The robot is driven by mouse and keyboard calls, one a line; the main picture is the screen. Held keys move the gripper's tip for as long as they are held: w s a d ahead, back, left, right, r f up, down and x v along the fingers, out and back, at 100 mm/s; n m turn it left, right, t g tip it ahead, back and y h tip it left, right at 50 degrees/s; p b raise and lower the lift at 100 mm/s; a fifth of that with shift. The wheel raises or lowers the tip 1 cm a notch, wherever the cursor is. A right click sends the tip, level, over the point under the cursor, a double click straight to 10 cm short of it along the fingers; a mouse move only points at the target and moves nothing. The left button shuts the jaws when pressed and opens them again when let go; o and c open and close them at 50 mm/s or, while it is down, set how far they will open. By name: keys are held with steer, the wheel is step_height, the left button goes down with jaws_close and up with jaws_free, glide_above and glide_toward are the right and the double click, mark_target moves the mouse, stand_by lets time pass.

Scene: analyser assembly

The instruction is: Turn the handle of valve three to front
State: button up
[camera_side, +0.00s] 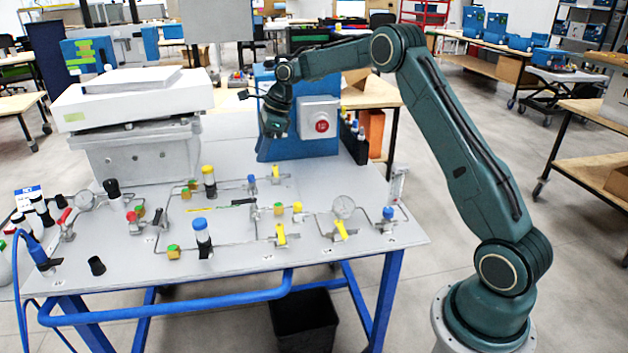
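My gripper (272,130) hangs above the back of the grey work panel (330,262), in front of a blue box. It is apart from all the valves, and its fingers are too small and dark to tell open from shut. Yellow valve handles show on the pipework: one at the back (276,173), one at the front middle (281,235) and one below a round gauge (341,230). A red-handled valve (65,217) is at the left. I cannot read the labels, so I cannot tell which one is valve three.
A blue box with a red button on a white housing (320,122) stands behind my gripper. A white analyser (140,125) fills the back left. Upright blue-capped (202,238) and yellow-capped (209,182) cylinders rise from the panel. A blue hose (30,245) runs at left.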

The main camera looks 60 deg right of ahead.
mark_target(244, 200)
steer(key=shift+w+d+f, duration=0.2)
steer(key=shift+f, duration=0.25)
steer(key=shift+f, duration=0.1)
steer(key=x, duration=1.3)
steer(key=shift+w+a+f, duration=0.1)
steer(key=shift+a+f, duration=0.1)
steer(key=shift+a, duration=0.05)
jaws_close()
